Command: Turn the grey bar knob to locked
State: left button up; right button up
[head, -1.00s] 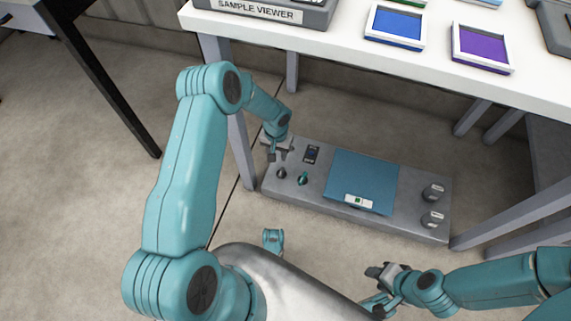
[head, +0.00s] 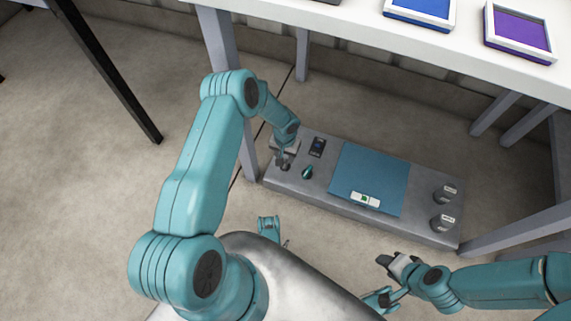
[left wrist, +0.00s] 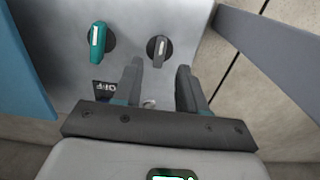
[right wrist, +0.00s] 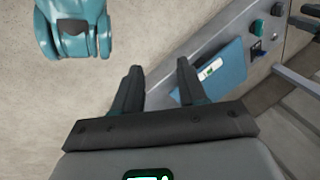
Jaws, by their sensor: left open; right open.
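The grey bar knob (left wrist: 158,48) sits on the grey panel box (left wrist: 140,15), just ahead of my left fingertips in the left wrist view. Its pale pointer line runs nearly up and down in that view. My left gripper (left wrist: 160,68) is open, its fingers on either side of the knob's line; I cannot tell whether they touch it. In the head view my left gripper (head: 282,158) is over the knob's end of the box and partly hides the knob. My right gripper (right wrist: 158,66) is open and empty, away from the knob; it also shows in the head view (head: 384,261).
A teal bar knob (left wrist: 98,42) stands beside the grey one. A white table (head: 400,45) stands above, with a leg (head: 222,60) near my left arm.

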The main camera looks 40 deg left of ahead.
pick_arm(q)
notch_tip(320, 180, down, 5)
jog(key=shift+f+b, duration=0.1)
jog(key=shift+b, duration=0.8)
pick_arm(e)
jog(key=shift+w+d+f+t, duration=0.1)
jog(key=shift+w+f+t, duration=0.05)
jog(key=shift+w+f, duration=0.4)
jog(key=shift+w+d+f+t, duration=0.15)
jog(key=shift+w+f, duration=0.15)
jog(key=shift+f, duration=0.35)
pick_arm(q)
jog(key=shift+c, duration=0.3)
grip_shut()
jog(key=shift+w, duration=0.1)
jog(key=m, duration=0.5)
jog(key=shift+m, duration=0.3)
jog(key=m, duration=0.5)
jog(key=shift+m, duration=0.7)
